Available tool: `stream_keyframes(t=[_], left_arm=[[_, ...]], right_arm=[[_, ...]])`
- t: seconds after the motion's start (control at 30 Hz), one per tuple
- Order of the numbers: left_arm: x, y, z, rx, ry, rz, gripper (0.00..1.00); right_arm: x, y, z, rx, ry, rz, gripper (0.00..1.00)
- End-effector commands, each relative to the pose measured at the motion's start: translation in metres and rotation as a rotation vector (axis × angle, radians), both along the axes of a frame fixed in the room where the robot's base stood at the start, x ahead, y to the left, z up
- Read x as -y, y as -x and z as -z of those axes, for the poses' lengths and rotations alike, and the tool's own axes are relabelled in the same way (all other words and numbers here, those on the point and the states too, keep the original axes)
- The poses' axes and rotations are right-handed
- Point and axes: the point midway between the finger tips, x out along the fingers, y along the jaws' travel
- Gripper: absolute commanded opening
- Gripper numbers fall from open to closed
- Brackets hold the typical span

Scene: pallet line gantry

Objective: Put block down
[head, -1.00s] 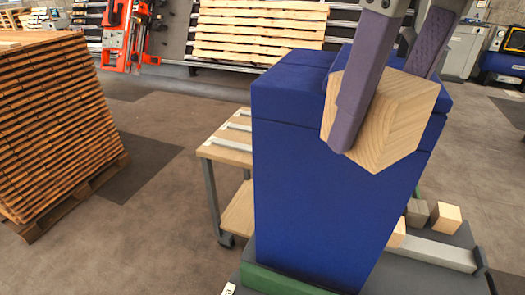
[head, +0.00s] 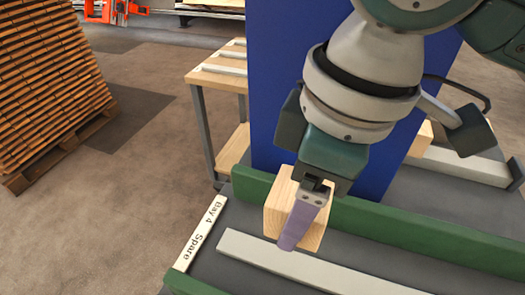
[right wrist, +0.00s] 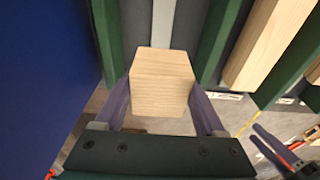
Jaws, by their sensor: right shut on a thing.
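A pale wooden block (head: 281,200) is held in my right gripper (head: 301,210), above the bay marked "Bay 4 Spare" (head: 200,233). In the right wrist view the block (right wrist: 162,82) sits between the two purple fingers. A green divider (head: 420,235) runs behind it and a grey strip (head: 300,267) lies along the bay floor. The head view does not show whether the block touches the divider. My left gripper (right wrist: 268,148) shows small at the lower right of the right wrist view, its purple fingers apart and empty.
A tall blue box (head: 270,110) stands just behind the divider. A long wooden piece (right wrist: 268,40) lies in a neighbouring bay.

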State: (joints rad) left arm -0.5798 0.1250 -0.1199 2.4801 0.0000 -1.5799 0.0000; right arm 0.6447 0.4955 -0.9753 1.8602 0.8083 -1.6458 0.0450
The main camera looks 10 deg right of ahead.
Motion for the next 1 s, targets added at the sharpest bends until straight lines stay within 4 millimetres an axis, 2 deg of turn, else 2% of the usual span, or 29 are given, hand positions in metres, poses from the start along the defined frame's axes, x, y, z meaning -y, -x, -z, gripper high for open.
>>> stream_keyframes(t=[0.03, 0.2, 0.43, 0.6, 0.7, 1.0], left_arm=[[0.000, 0.000, 0.007, 0.000, 0.000, 0.000, 0.50], [0.001, 0.000, 0.016, 0.001, 0.003, -0.001, 0.50], [0.002, 0.000, 0.021, 0.000, 0.008, -0.006, 0.50], [0.002, 0.000, 0.029, 0.001, 0.010, -0.006, 0.50], [0.002, 0.000, 0.031, 0.001, 0.010, -0.006, 0.50], [0.002, 0.000, 0.030, 0.000, 0.008, -0.005, 0.50]], right_arm=[[0.000, 0.001, 0.019, -0.005, 0.000, 0.002, 0.14], [0.000, 0.000, 0.056, -0.002, 0.001, 0.002, 0.14], [0.000, 0.000, 0.078, -0.001, -0.001, 0.002, 0.14], [0.000, 0.000, 0.106, -0.002, 0.000, 0.001, 0.14], [0.000, 0.000, 0.113, 0.000, -0.001, 0.001, 0.14], [0.000, 0.000, 0.114, 0.000, -0.001, 0.002, 0.14]])
